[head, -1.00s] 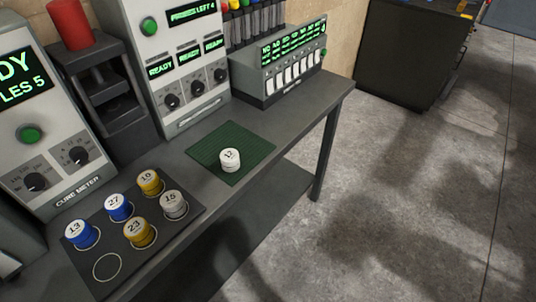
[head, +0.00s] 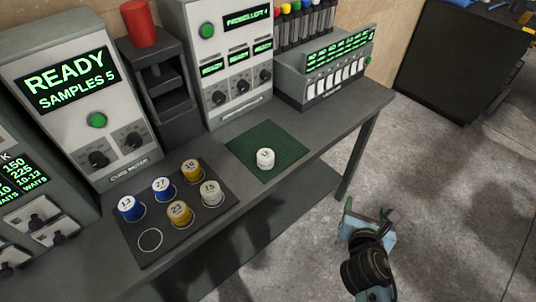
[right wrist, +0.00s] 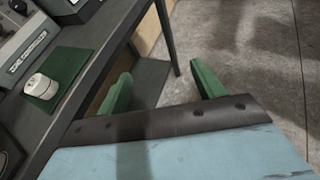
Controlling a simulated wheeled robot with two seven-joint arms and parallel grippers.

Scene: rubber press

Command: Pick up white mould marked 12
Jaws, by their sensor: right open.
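The white mould marked 12 (head: 265,158) stands upright on a green mat (head: 255,140) on the grey bench. It also shows on the mat in the right wrist view (right wrist: 40,85), at the left. My right gripper (head: 368,212) is beyond the bench's front edge, over the floor side, to the right of and apart from the mould. In the right wrist view its two green fingers (right wrist: 162,86) stand wide apart with nothing between them. My left gripper is not in view.
A dark tray (head: 150,258) left of the mat holds several moulds, including a white one marked 15 (head: 211,193). A cure meter (head: 85,95), a press panel (head: 228,65) and a switch box (head: 325,75) line the back. The bench right of the mat is clear.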

